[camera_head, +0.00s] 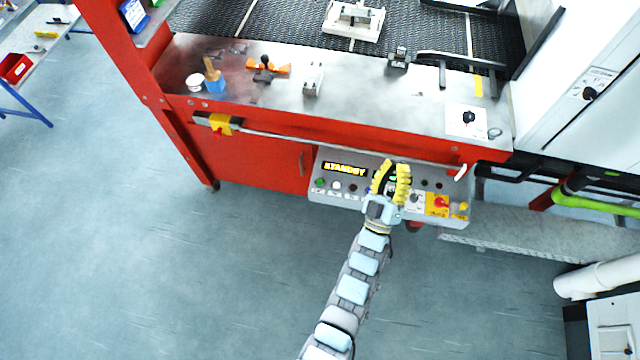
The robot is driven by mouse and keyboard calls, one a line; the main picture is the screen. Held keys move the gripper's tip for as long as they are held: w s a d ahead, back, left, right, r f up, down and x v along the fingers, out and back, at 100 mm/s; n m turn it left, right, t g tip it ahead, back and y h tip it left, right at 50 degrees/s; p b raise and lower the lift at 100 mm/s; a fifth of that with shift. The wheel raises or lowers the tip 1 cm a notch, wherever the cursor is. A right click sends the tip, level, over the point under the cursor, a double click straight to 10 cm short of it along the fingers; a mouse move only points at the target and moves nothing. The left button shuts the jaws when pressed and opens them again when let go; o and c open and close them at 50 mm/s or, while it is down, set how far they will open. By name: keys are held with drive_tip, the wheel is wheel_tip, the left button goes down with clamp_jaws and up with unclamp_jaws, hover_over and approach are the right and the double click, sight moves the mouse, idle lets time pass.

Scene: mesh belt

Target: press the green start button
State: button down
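My gripper (395,166) is over the panel, right of the display. Its two yellow fingers stand apart with a narrow gap and nothing is seen held. A bit of green (393,178) shows between the fingers; the fingers hide most of it, and I cannot tell whether they touch it. A small green knob or light (319,183) is at the panel's left end.
A grey rail (340,142) runs above the panel. The steel worktop (350,100) holds several small items. The floor in front is clear.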

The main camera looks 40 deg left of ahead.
drive_tip(key=w+a+f+n+g+b, duration=0.45)
drive_tip(key=w+a+f, duration=0.35)
drive_tip(key=a+f, duration=0.35)
drive_tip(key=n+g+h+b, duration=0.9)
drive_tip(key=n+g+b, duration=0.2)
drive_tip(key=n+b, duration=0.15)
hover_over(321, 179)
wheel_tip(321, 179, down, 25)
drive_tip(key=shift+r, duration=0.2)
drive_tip(key=shift+a+f, duration=0.1)
drive_tip(key=shift+f, duration=0.1)
wheel_tip(321, 179, down, 8)
drive_tip(key=b, duration=0.5)
drive_tip(key=shift+r, duration=0.25)
drive_tip(key=shift+f, duration=0.45)
